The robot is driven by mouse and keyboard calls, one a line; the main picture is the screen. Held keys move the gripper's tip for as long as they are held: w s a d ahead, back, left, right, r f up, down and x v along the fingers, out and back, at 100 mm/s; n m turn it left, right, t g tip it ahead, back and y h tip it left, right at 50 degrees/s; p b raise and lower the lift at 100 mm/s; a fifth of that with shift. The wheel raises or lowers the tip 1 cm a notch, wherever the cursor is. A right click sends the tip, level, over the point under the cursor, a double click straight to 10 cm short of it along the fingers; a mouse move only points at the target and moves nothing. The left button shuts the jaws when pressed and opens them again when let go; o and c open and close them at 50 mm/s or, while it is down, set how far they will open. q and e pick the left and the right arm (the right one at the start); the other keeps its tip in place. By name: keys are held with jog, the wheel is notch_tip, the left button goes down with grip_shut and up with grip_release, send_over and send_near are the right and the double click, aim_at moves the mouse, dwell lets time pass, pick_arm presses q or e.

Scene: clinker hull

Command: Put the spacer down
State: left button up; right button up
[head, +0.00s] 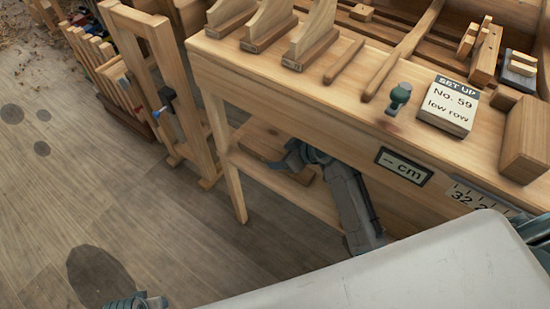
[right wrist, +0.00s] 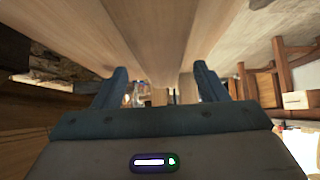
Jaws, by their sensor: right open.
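My right gripper (head: 296,158) is under the workbench, at the lower shelf, with its arm reaching up from below. In the right wrist view its two dark fingers (right wrist: 158,85) stand apart, and nothing is held between them. A flat wooden piece (head: 262,146) lies on the lower shelf beside the gripper, partly hidden by it. I cannot tell whether this is the spacer; no other piece is clearly recognisable as it.
The workbench (head: 240,62) carries wooden frames, strips, a green knob-like tool (head: 399,96) and a "No. 59 low row" card (head: 449,105). A "-- cm" display (head: 403,166) is on its front. A wooden rack (head: 165,70) stands left.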

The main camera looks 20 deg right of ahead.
aim_at(275, 156)
jog(key=x, duration=0.3)
jog(key=shift+w+a+f, duration=0.15)
jog(key=shift+w+a, duration=0.1)
jog(key=shift+a, duration=0.1)
jog(key=c, duration=1.2)
jog(key=shift+c, duration=0.2)
